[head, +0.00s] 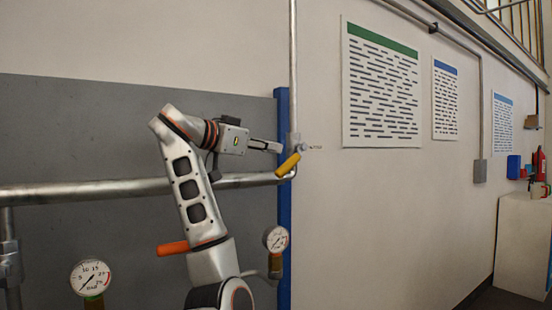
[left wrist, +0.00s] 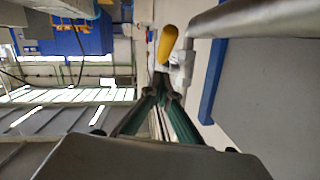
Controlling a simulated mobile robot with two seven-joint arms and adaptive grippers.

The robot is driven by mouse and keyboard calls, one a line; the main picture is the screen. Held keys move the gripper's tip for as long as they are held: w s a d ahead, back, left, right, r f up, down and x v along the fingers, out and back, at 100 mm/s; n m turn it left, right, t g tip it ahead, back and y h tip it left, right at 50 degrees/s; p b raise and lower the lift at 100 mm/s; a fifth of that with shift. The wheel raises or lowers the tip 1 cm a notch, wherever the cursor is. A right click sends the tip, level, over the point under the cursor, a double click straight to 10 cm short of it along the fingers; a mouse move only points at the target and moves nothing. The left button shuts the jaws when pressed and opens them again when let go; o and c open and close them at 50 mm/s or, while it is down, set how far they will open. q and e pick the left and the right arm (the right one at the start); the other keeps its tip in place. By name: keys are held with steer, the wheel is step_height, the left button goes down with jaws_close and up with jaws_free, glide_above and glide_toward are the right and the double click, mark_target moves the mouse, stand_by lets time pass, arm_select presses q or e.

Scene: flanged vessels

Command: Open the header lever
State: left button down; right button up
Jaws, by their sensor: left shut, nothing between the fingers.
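The yellow lever (head: 288,165) sits on a small valve where the horizontal header pipe (head: 120,188) meets a vertical pipe (head: 293,70). It slants down to the left in the head view. The lever also shows in the left wrist view (left wrist: 166,44), just beyond my fingertips, with the pale valve body (left wrist: 182,62) beside it. My left gripper (head: 279,147) is shut and empty. Its tips are close to the valve, just above and left of the lever in the head view. Whether they touch the valve or lever I cannot tell. My right gripper is not in view.
A blue post (head: 284,215) stands behind the valve. Two gauges, one at lower left (head: 91,277) and one near the post (head: 276,239), stand below the pipe. An orange handle (head: 172,248) shows beside my arm.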

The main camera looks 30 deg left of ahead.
mark_target(288, 161)
arm_select(q)
steer(key=w+f, duration=0.2)
steer(key=f, duration=0.1)
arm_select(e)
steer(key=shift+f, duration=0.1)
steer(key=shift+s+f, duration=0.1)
arm_select(q)
steer(key=shift+f, duration=0.1)
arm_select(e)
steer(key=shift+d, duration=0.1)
